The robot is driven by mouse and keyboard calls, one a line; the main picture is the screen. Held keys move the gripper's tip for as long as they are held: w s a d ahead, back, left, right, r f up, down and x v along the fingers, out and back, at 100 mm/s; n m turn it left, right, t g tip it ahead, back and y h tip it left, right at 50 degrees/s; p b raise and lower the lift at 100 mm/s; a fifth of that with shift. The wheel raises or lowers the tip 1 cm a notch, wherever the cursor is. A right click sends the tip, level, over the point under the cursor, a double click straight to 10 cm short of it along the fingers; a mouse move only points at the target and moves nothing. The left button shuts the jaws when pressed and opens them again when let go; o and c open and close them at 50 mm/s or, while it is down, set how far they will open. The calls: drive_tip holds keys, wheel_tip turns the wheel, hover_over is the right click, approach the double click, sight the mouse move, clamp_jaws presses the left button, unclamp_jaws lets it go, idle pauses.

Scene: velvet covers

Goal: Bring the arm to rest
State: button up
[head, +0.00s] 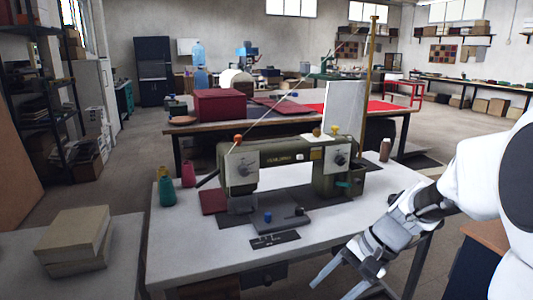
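My white arm (470,175) enters from the right edge in the head view, with its end reaching down and to the left. My gripper (338,285) is low in the picture at the front right of the sewing table. Its two fingers are spread apart and nothing shows between them. The lower finger is partly cut off by the bottom edge. The gripper overlaps the table's front edge in this view; I cannot tell how far it is from it.
A green sewing machine (290,165) stands on the white sewing table (185,245). Thread spools (167,191) stand at its left and a brown bottle (385,150) at its right. Stacked boxes (75,235) are at the left. A second table (235,129) with red boxes stands behind.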

drive_tip(key=s+r+n+t+h, duration=0.55)
drive_tip(key=s+r+n, duration=0.35)
drive_tip(key=s, duration=0.5)
wheel_tip(320, 180, up, 19)
drive_tip(key=m+p, duration=0.1)
drive_tip(key=p, duration=1.7)
drive_tip(key=shift+d+g+h, duration=0.2)
drive_tip(key=shift+g+h, duration=0.15)
drive_tip(key=shift+h, duration=0.1)
drive_tip(key=shift+f, duration=0.1)
